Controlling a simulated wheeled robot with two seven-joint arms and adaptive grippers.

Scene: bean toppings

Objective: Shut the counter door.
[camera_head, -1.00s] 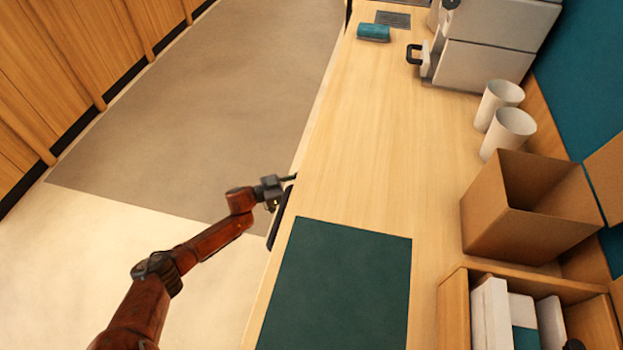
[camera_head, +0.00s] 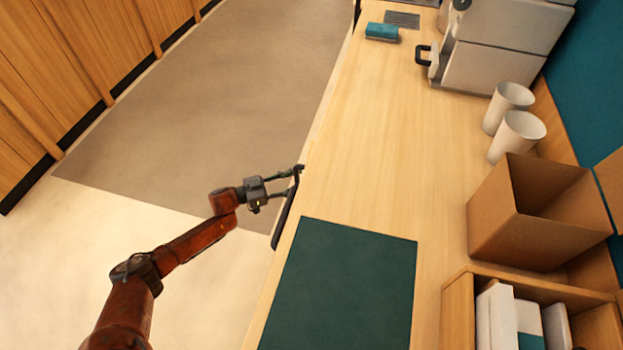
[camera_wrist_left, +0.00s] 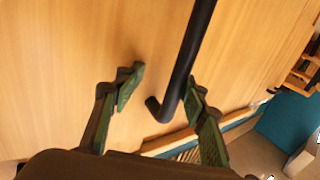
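The counter door (camera_wrist_left: 80,60) is a light wood panel with a long black bar handle (camera_wrist_left: 190,55). In the head view the handle (camera_head: 286,212) shows as a dark bar at the counter's left edge; the door itself is mostly hidden there, and I cannot tell how far open it is. My left gripper (camera_head: 298,172) is at the handle's far end, beside the counter edge. In the left wrist view the left gripper (camera_wrist_left: 163,90) has its green fingers apart, with the handle's bent end showing between them. I cannot tell whether they touch it. My right gripper is not in view.
The counter top (camera_head: 375,130) is clear in its middle. It bears a dark green mat (camera_head: 345,285), a cardboard box (camera_head: 500,225), white cups (camera_head: 520,135), a coffee machine (camera_head: 490,65) and a teal item (camera_head: 382,32). Open floor (camera_head: 200,130) lies left of the counter.

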